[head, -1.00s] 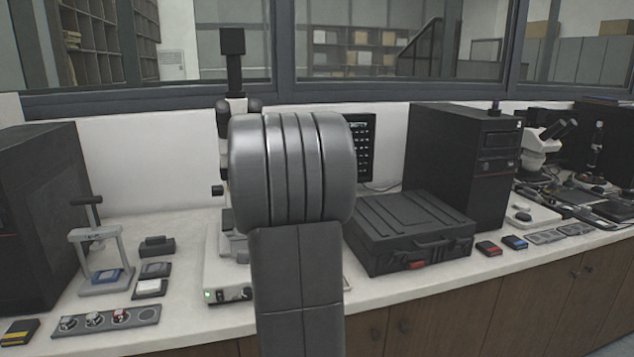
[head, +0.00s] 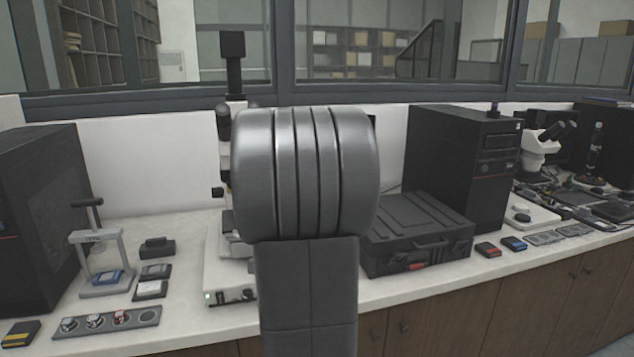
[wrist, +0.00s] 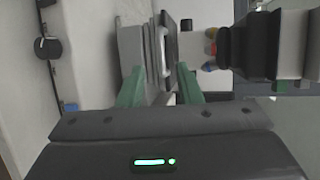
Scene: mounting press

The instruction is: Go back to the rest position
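Beyond the fingertips are pale and dark parts of some equipment, seen sideways. In the head view my arm stands upright in the middle and hides the gripper. The mounting press (head: 97,240) stands on the bench at the left, with a blue piece (head: 104,278) on its base. My arm is clear of it.
A grey strip (head: 108,324) with several round samples lies in front of the press. A microscope (head: 228,285) is partly hidden behind my arm. A black case (head: 415,235) and a computer tower (head: 465,165) stand to the right. Small boxes line the bench edge.

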